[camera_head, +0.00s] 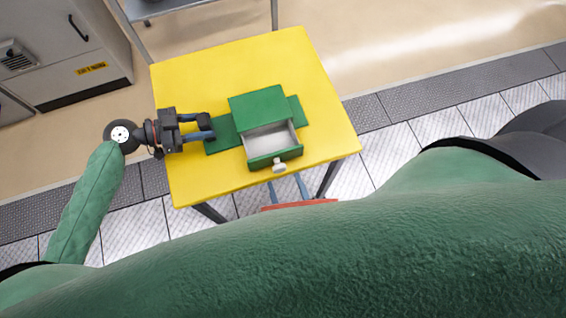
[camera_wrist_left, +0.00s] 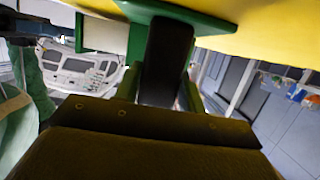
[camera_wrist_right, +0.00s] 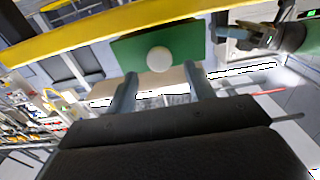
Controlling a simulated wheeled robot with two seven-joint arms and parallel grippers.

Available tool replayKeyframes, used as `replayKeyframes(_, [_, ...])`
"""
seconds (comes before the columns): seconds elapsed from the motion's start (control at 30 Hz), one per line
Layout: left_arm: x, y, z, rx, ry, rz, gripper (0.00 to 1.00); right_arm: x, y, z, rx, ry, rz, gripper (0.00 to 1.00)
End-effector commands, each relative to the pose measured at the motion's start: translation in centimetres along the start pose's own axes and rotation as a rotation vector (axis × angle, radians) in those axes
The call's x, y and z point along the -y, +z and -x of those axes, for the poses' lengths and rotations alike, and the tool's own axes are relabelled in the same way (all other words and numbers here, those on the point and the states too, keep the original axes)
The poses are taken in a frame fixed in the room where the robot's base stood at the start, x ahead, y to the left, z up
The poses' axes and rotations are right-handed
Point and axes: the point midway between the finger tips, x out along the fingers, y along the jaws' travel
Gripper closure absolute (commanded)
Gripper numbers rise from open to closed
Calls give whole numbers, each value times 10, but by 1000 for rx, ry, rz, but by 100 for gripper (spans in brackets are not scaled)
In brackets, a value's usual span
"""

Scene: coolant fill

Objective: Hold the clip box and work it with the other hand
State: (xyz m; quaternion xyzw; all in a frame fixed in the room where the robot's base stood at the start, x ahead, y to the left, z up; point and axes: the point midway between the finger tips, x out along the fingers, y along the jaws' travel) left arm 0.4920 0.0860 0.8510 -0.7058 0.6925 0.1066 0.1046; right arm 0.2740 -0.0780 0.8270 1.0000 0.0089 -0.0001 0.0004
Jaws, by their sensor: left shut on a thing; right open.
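The green clip box (camera_head: 257,107) sits on the yellow table with its drawer (camera_head: 272,143) pulled out toward me; the drawer's pale inside looks empty. A white round knob (camera_head: 279,168) is on the drawer front, and it also shows in the right wrist view (camera_wrist_right: 159,59). My left gripper (camera_head: 208,127) is shut on the left flange of the box's green base plate (camera_head: 222,136). My right gripper (camera_head: 286,186) is open below the table's near edge. In the right wrist view its fingers stand apart, short of the knob, and hold nothing.
The yellow table (camera_head: 210,73) is bare behind and right of the box. A grey cabinet (camera_head: 65,50) stands at the far left, and a metal shelf stand (camera_head: 180,8) is behind the table. Open floor lies to the right.

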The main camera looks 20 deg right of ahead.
Motion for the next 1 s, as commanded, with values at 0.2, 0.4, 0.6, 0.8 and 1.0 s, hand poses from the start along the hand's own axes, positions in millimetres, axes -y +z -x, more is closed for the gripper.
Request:
replayKeyframes(0.2, [0,0,0,0,0,0,78,0,1,32,2,-1,1,47])
replayKeyframes(0.4, [0,0,0,0,0,0,78,0,0,43,1,0,0,47])
replayKeyframes(0.6, [0,0,0,0,0,0,78,0,0,44,0,0,0,47])
replayKeyframes(0.8, [0,0,0,0,0,0,78,0,0,44,0,0,0,47])
replayKeyframes(1.0, [0,0,0,0,0,0,52,0,0,44,0,0,0,47])
